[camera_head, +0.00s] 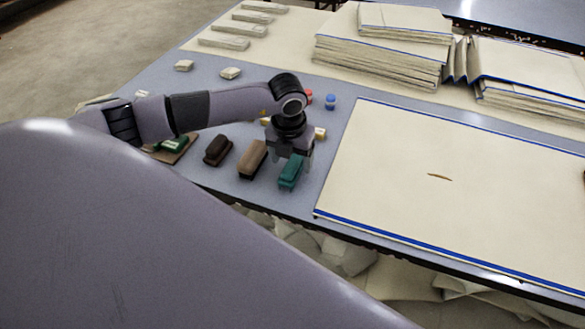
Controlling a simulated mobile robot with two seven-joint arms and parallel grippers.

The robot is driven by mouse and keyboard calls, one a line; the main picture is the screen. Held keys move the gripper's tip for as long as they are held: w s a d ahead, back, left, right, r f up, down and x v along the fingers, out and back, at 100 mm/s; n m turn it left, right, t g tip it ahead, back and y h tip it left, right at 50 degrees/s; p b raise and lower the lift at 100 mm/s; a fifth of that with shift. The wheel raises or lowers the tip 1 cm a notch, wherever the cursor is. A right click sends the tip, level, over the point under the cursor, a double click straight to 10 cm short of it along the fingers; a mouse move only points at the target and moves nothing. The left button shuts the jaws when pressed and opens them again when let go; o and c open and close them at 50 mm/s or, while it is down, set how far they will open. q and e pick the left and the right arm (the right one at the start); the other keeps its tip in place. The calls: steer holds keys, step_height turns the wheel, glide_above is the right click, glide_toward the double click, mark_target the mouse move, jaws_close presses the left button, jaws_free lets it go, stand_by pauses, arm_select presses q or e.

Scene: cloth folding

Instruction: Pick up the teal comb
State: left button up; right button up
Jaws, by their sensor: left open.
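The teal comb (290,174) is a small teal block-like piece on the grey-blue table (235,187), near its front edge and just left of the large cream cloth. My left gripper (290,155) points down over the comb, its fingers around or just above the comb's far end. It is open; I cannot tell whether the fingers touch the comb. My right gripper is not in view.
A tan brush (253,159) and a dark brown brush (218,150) lie left of the comb. A green item (173,144) is farther left. The cream cloth (450,190) lies flat at right. Folded cloth stacks (380,60) stand behind. A blue knob (331,101) sits behind the gripper.

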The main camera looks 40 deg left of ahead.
arm_select(q)
steer(key=shift+w+f, duration=0.1)
steer(key=shift+f, duration=0.95)
steer(key=shift+f, duration=0.2)
steer(key=c, duration=1.2)
